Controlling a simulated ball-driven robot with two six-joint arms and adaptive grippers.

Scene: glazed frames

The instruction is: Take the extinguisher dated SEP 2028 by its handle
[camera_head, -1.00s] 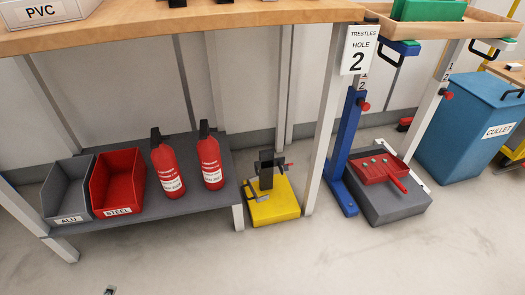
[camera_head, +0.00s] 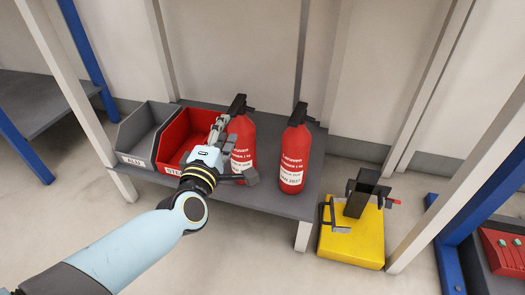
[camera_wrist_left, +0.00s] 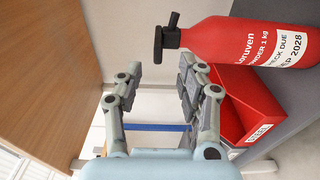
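Two red extinguishers stand on the grey lower shelf (camera_head: 262,201). The left extinguisher (camera_head: 242,135) is partly behind my left gripper (camera_head: 236,152). It also shows in the left wrist view (camera_wrist_left: 245,42), where its white label reads "2028" after a partly cut-off month ending in P. Its black handle (camera_wrist_left: 167,38) is beyond the fingertips, apart from them. My left gripper (camera_wrist_left: 162,75) is open and empty. The right extinguisher (camera_head: 294,150) stands clear of the gripper; its label date is too small to read surely. My right gripper is out of view.
A red bin (camera_head: 198,128) and a grey bin (camera_head: 146,130) stand left of the extinguishers. In the left wrist view, the wooden bench top (camera_wrist_left: 50,75) is close beside the gripper. A yellow block with a black clamp (camera_head: 352,240) stands on the floor at right.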

